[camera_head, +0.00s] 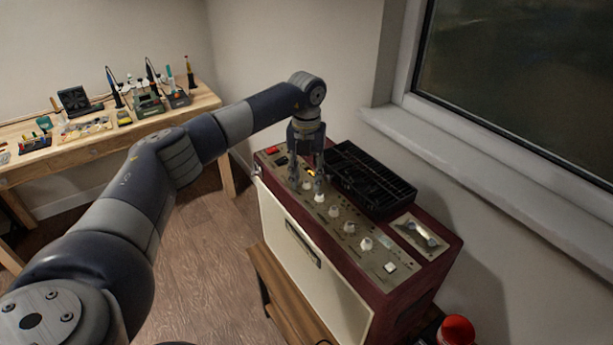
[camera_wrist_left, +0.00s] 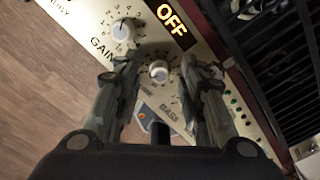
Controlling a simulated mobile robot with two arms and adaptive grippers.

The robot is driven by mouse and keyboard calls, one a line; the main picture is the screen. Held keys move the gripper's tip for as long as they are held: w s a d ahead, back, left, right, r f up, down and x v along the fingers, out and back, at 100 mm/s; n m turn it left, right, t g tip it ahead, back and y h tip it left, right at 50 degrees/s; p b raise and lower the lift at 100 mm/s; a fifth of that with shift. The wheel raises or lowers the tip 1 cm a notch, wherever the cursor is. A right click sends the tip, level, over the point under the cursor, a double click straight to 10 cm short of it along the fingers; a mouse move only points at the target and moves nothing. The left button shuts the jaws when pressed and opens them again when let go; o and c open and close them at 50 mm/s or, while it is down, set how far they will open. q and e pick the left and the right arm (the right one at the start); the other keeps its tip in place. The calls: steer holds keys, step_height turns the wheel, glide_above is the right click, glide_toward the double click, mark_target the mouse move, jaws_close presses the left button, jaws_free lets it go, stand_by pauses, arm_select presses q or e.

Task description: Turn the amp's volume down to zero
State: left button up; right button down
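The amp (camera_head: 283,225) is a dark red box with a cream front and a metal control panel on top. A row of white knobs runs along the panel. My left gripper (camera_head: 307,181) points down over the end of the row near the red switch, fingers apart. In the left wrist view, one white knob (camera_wrist_left: 159,71) sits between the open fingertips (camera_wrist_left: 160,62), with a gap on each side. Another knob (camera_wrist_left: 123,32) with a numbered dial is by the printed word GAIN. I cannot read which label belongs to the knob between the fingers. My right gripper is out of view.
A black grated tray (camera_head: 371,178) lies on the amp's top beside the knobs. A window sill (camera_head: 480,160) is close on the right. A workbench (camera_head: 70,147) with tools stands at the back left. A red-topped object (camera_head: 456,330) is at the lower right.

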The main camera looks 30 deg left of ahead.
mark_target(306, 181)
arm_select(q)
step_height(306, 181, up, 12)
stand_by(0.6)
stand_by(0.5)
